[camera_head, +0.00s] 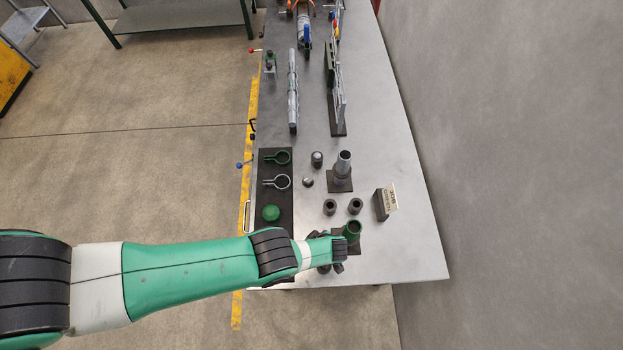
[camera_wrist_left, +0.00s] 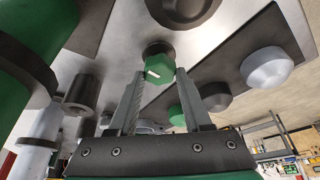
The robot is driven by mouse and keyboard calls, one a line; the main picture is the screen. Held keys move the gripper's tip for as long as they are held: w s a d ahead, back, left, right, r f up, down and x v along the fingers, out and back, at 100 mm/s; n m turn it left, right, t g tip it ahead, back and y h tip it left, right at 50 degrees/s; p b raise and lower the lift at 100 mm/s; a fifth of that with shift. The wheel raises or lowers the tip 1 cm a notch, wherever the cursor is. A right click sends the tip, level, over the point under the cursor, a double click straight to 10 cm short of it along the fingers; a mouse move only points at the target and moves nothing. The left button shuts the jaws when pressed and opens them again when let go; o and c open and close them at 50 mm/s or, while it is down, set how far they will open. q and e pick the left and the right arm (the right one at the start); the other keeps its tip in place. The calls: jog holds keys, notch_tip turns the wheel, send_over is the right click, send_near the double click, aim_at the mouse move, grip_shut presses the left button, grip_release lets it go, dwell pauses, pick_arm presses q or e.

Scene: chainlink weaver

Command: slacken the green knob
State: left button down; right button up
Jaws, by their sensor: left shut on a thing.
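The green knob (camera_wrist_left: 158,72), six-sided with a pale mark on its face, sits in front of a dark round collar in the left wrist view. My left gripper (camera_wrist_left: 160,78) has its two fingers on either side of the knob and is shut on it. The arm and gripper hide the knob there. My right gripper is in neither view.
A grey tube stand (camera_head: 343,170) and short dark cylinders (camera_head: 330,207) stand behind the green tube. A small sign (camera_head: 388,202) is to its right. A dark mat (camera_head: 267,237) with a green dome (camera_head: 271,213) and ring clamps lies left. The table's right side (camera_head: 415,245) is clear.

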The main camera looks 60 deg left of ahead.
pick_arm(q)
jog(key=shift+n, duration=0.3)
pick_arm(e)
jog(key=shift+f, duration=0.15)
pick_arm(q)
jog(key=shift+c, duration=1.7)
grip_release()
jog(key=shift+r, duration=0.1)
